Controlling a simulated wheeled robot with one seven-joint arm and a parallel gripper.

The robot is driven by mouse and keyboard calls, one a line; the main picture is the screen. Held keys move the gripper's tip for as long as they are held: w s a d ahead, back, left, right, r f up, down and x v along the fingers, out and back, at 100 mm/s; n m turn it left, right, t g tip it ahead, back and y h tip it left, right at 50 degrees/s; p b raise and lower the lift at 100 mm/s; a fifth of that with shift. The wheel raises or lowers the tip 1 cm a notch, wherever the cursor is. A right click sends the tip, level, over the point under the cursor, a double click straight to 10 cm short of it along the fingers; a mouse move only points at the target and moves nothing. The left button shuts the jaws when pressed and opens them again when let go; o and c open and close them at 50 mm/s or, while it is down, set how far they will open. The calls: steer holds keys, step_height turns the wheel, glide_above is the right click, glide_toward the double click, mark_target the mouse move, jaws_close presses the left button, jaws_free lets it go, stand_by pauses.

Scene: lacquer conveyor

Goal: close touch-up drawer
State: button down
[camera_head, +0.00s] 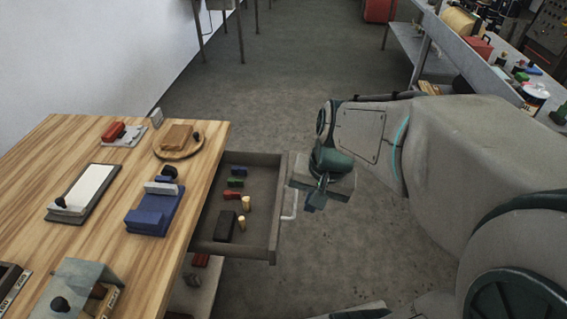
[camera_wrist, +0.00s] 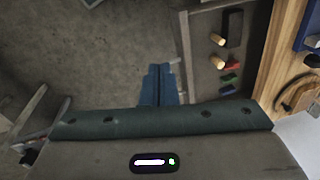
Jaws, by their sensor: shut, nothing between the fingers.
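The touch-up drawer (camera_head: 237,246) is pulled out from the wooden table's right side in the head view. It holds green, blue and red blocks, a dark block (camera_head: 226,226) and two pale wooden pegs (camera_head: 243,212). Its light handle (camera_head: 290,205) is on the outer front. My gripper (camera_head: 312,203) is shut and empty, just to the right of the drawer front near the handle.
The wooden table (camera_head: 120,210) carries a blue block stand (camera_head: 155,212), a clipboard-like tray (camera_head: 85,195) and a round board (camera_head: 192,153). A lower shelf (camera_head: 192,292) shows beneath the drawer. Grey floor (camera_head: 290,70) is open beyond my arm. A cluttered workbench (camera_head: 480,65) stands at right.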

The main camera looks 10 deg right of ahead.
steer(key=w+d+f+m+y+b, duration=0.2)
steer(key=w+f+m+y+b, duration=0.1)
steer(key=w+f+m, duration=0.35)
steer(key=m+t+y+b, duration=0.15)
steer(key=m+y, duration=0.25)
steer(key=m, duration=0.6)
glide_toward(294, 208)
steer(key=x, duration=0.3)
steer(key=b+x, duration=0.1)
steer(key=x, duration=0.2)
steer(key=r+x, duration=0.1)
steer(key=x, duration=0.2)
steer(key=shift+w+a+b, duration=0.1)
steer(key=shift+a+b, duration=0.25)
steer(key=shift+a, duration=0.05)
steer(key=shift+w+a+f, duration=0.1)
steer(key=shift+a+f, duration=0.15)
steer(key=shift+a, duration=0.1)
